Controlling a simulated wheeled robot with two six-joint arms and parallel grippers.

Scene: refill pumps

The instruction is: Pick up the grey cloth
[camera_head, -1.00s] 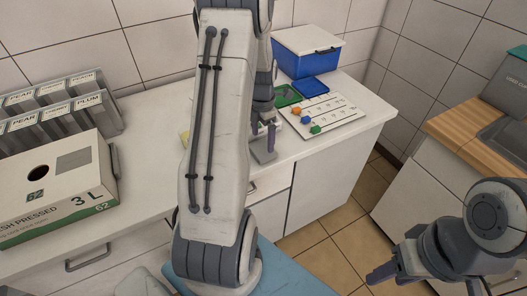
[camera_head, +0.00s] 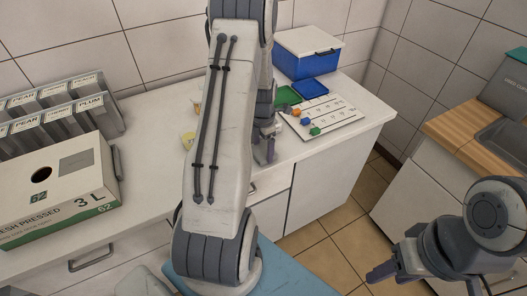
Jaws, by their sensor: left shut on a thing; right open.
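My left gripper (camera_head: 265,150) is low over the white counter, just left of the pegged board, and partly hidden behind my own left arm. It is shut on a small grey thing that I take to be the grey cloth; it is too small and too covered to make out clearly. No other grey cloth shows. My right gripper (camera_head: 382,272) is open and empty at the lower right, out over the floor, away from the counter.
A white board (camera_head: 340,122) with coloured pegs, a green tray (camera_head: 287,96), a blue tray (camera_head: 310,89) and a blue bin (camera_head: 305,62) stand to the right. A yellow item (camera_head: 188,139) is left of my arm. A juice box (camera_head: 55,195) and labelled holders (camera_head: 60,122) stand left.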

